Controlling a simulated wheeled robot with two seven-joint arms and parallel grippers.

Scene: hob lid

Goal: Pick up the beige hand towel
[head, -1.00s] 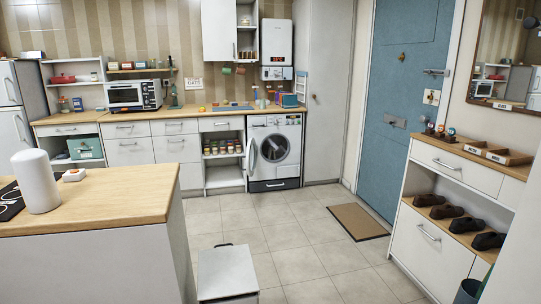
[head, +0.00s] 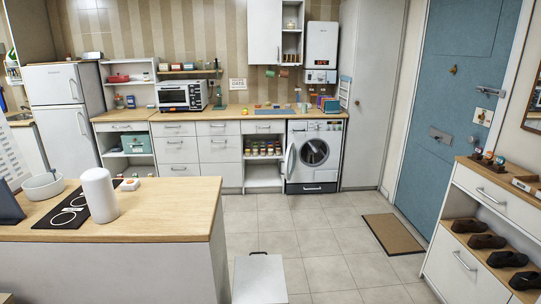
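I cannot make out a beige hand towel in the head view. Neither of my grippers is in view.
A white box with a dark handle (head: 260,280) stands on the floor right of the island. A shoe cabinet (head: 470,220) stands right.

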